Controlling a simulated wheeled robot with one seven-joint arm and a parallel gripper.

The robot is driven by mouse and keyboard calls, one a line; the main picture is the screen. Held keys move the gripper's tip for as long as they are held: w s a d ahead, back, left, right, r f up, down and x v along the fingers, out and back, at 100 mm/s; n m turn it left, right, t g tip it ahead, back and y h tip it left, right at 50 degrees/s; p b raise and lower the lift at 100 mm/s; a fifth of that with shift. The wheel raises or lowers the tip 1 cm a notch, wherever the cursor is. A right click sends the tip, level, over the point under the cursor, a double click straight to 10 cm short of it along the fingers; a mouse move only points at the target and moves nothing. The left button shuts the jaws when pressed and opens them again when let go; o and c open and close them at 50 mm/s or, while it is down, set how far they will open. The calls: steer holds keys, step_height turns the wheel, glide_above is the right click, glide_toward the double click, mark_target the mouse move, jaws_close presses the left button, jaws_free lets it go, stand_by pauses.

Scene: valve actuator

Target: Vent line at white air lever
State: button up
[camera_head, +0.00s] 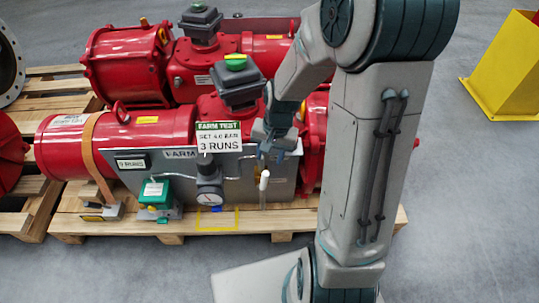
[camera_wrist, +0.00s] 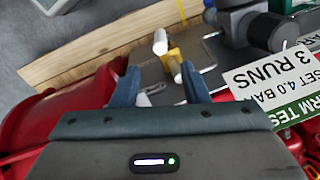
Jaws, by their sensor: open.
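The white air lever (camera_head: 264,181) stands upright at the right front of the grey panel (camera_head: 285,188). In the wrist view its white handle (camera_wrist: 160,42) lies just beyond the fingertips, with a yellow fitting (camera_wrist: 173,62) beside it. My gripper (camera_head: 271,153) is above the lever in the head view, pointing down. In the wrist view my gripper (camera_wrist: 160,75) is open with nothing held, and the lever is apart from both fingers. The lever's lower mount is partly hidden.
A sign reading 3 RUNS (camera_head: 219,138) stands close left of my gripper. Red actuators (camera_head: 125,137) fill the wooden pallet (camera_head: 120,228) behind. A yellow post (camera_head: 505,60) stands right; floor there is clear.

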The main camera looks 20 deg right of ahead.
steer(key=c, duration=0.6)
steer(key=shift+a+f+n, duration=0.15)
steer(key=shift+a+n, duration=0.15)
jaws_close()
steer(key=a+f+n+h+p, duration=0.2)
steer(key=a+n+h+p, duration=0.55)
steer(key=a+n, duration=1.15)
steer(key=n+h+b, duration=0.2)
steer(key=n+b, duration=0.2)
glide_toward(263, 183)
step_height(263, 183, down, 4)
steer(key=shift+w+d+f+b, duration=0.15)
steer(key=shift+d+b, duration=0.05)
steer(key=shift+d, duration=0.35)
steer(key=shift+w+d+f+b, duration=0.15)
steer(key=shift+d+f+b, duration=0.05)
steer(key=shift+d, duration=0.35)
steer(key=shift+w+d+f+b, duration=0.15)
steer(key=shift+d+b, duration=0.05)
steer(key=shift+d, duration=0.4)
